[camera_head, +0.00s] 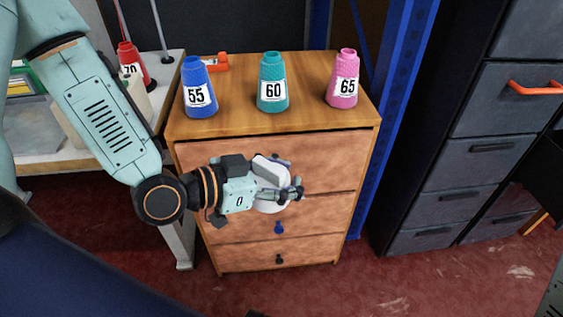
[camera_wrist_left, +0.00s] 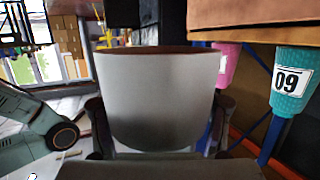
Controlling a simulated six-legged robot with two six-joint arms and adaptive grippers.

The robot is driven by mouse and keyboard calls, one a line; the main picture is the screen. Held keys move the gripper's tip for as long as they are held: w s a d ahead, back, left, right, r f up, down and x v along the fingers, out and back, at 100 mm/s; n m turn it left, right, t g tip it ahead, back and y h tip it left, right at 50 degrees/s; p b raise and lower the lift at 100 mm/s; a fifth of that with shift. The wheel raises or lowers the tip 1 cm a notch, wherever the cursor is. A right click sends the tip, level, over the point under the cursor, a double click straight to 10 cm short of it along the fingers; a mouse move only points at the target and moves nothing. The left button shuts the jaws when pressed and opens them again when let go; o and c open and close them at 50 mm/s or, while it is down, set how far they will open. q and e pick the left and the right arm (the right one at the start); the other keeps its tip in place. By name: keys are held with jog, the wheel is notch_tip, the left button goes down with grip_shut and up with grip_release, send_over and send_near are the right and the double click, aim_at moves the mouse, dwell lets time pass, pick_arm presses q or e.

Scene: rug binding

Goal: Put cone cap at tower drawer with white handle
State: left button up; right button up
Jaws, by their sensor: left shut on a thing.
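My left gripper (camera_head: 284,187) is shut on a white-grey cone cap (camera_head: 270,206), in front of the wooden drawer tower (camera_head: 333,161). In the left wrist view the cap (camera_wrist_left: 155,95) fills the middle, with a gripper finger on each side. The tower has a wide top drawer, a middle drawer with a blue knob (camera_head: 279,228) and a bottom drawer with a dark knob (camera_head: 279,259). No white handle shows; my gripper and the cap cover part of the tower's front. I cannot tell whether the cap touches the tower. My right gripper is out of view.
A white table (camera_head: 50,158) with a red cone (camera_head: 130,60) is at left, a dark cabinet (camera_head: 492,105) at right.

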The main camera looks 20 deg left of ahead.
pick_arm(q)
jog(key=d+r+m+g+h, duration=0.4)
jog(key=d+r+m+g, duration=0.15)
jog(key=d, duration=0.35)
jog(key=w+d+f+m+g+h, duration=0.1)
jog(key=w+d+f+m+g, duration=0.2)
jog(key=w+f+m+g, duration=0.1)
jog(key=shift+d+f+m+g, duration=0.35)
jog(key=shift+f+m+g, duration=0.35)
jog(key=shift+g, duration=0.55)
jog(key=shift+s+a+m+g+y, duration=0.2)
jog(key=shift+a+m+g, duration=0.3)
jog(key=shift+m+g, duration=0.3)
jog(key=shift+s+a+m+g+y, duration=0.2)
jog(key=shift+a+m+g, duration=0.4)
jog(key=shift+g, duration=0.4)
jog(key=shift+s+a+m+g+y, duration=0.15)
jog(key=shift+a+m+g, duration=0.25)
jog(key=shift+m+g, duration=0.45)
